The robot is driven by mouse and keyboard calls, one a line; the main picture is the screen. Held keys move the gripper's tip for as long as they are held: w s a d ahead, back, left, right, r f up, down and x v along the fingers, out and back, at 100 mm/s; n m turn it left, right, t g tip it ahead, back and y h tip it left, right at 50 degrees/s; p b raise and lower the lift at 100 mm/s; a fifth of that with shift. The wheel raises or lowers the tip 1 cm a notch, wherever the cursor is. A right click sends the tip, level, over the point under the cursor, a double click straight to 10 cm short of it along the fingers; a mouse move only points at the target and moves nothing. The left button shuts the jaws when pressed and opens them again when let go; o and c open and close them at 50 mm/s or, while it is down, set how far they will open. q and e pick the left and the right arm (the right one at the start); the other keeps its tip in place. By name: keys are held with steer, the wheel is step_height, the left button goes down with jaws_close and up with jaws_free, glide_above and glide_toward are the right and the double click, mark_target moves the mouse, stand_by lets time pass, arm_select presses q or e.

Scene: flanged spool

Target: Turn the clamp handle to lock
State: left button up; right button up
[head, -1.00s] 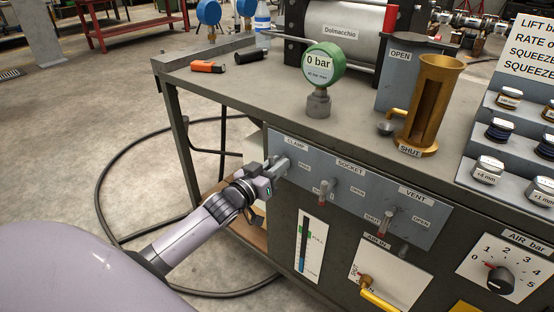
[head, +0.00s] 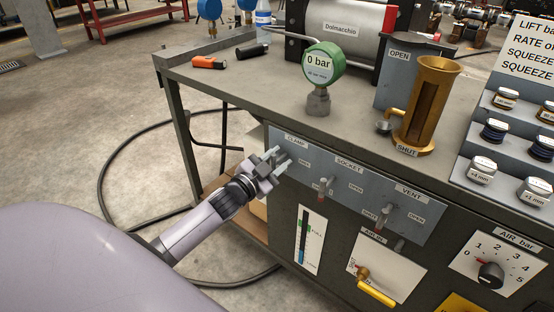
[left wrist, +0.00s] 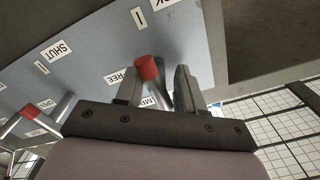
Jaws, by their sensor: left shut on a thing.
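The clamp handle (left wrist: 148,68) is a metal lever with a red tip, seen between my left gripper's fingers in the left wrist view. My left gripper (head: 279,159) is at the clamp position on the grey valve panel (head: 345,196), below the CLAMP label (head: 296,142), and shut on the handle. It also shows in the left wrist view (left wrist: 158,92). A FREE label (left wrist: 125,75) lies left of the handle, and a partly cut-off label ending in K is above. In the head view the gripper hides the handle. My right gripper is not in view.
The socket handle (head: 323,188) and vent handle (head: 387,217) are on the same panel to the right. A green gauge (head: 320,62) reading 0 bar stands on the bench (head: 240,85). A yellow-handled valve (head: 374,290) sits lower. The floor left of the bench is open.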

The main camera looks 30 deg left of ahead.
arm_select(q)
steer(key=shift+a+f+m, duration=0.1)
steer(key=shift+a+m, duration=0.05)
steer(key=shift+m, duration=0.15)
steer(key=o, duration=1)
steer(key=shift+f, duration=0.1)
steer(key=shift+s, duration=0.1)
steer(key=shift+s, duration=0.55)
steer(key=shift+s+a+p, duration=0.2)
steer(key=shift+s+p, duration=0.25)
steer(key=shift+s, duration=2.5)
steer(key=s+d+f+n+g+p, duration=0.1)
steer(key=s+d+n+g+p, duration=0.1)
steer(key=s+d, duration=0.3)
steer(key=s+d+f+n+g+p, duration=0.1)
steer(key=s+d+g+p, duration=0.2)
steer(key=s+d+p, duration=0.2)
steer(key=s+d+f+n+g+p, duration=0.1)
steer(key=s+d+p, duration=0.3)
steer(key=s, duration=0.6)
steer(key=shift+s+d+f+n+g+h, duration=0.1)
steer(key=shift+d+f+n+g+h, duration=0.15)
steer(key=shift+d+n+g, duration=0.45)
